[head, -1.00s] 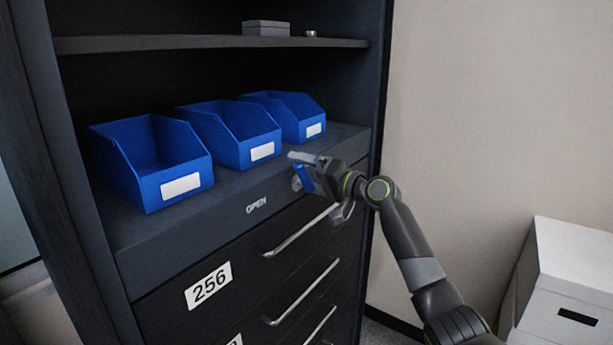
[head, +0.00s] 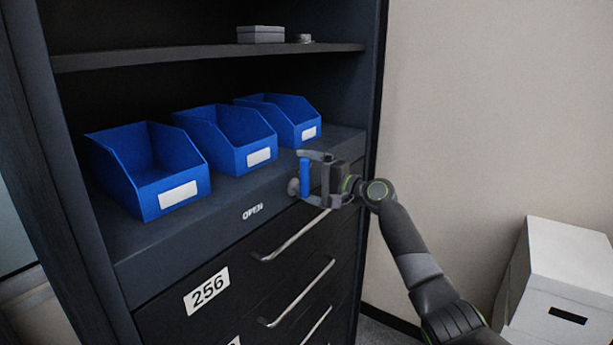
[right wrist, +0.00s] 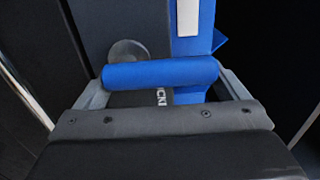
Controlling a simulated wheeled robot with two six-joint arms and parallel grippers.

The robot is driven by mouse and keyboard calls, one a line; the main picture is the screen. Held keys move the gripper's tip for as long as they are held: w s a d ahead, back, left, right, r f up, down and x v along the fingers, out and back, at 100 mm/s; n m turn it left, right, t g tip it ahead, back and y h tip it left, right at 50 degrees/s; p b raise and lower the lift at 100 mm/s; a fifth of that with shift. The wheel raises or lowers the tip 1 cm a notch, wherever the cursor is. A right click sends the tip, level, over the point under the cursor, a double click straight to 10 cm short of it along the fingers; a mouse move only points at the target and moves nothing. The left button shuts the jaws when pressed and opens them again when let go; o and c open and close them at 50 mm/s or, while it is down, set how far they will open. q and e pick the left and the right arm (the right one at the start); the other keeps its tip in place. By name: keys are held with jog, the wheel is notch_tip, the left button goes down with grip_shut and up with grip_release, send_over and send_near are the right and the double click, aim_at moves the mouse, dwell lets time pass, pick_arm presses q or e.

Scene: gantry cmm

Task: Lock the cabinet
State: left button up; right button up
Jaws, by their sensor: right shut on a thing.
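The cabinet (head: 165,258) is dark, with drawers below and the word OPEN on its front ledge. A blue handle (head: 305,178) stands about upright at the right end of that ledge. A grey round piece (head: 293,187) sits just behind it. My right gripper (head: 307,179) is shut on the blue handle. In the right wrist view the handle (right wrist: 160,74) lies across between the fingers, with the grey round piece (right wrist: 128,54) behind it. Part of a white word on the cabinet is hidden by the handle there. My left gripper is not in view.
Blue bins (head: 178,196) with white labels stand on the ledge, the rightmost close to my right gripper. Drawer pulls (head: 295,236) stick out below. A grey box (head: 260,34) is on the upper shelf. White boxes (head: 565,270) stand at the right by the wall.

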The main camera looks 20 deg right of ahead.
dwell(0.3)
jog(key=o, duration=1)
jog(key=shift+o, duration=0.2)
jog(key=shift+d, duration=0.1)
jog(key=b+v, duration=0.6)
jog(key=v, duration=1.1)
jog(key=shift+s+d+f, duration=0.1)
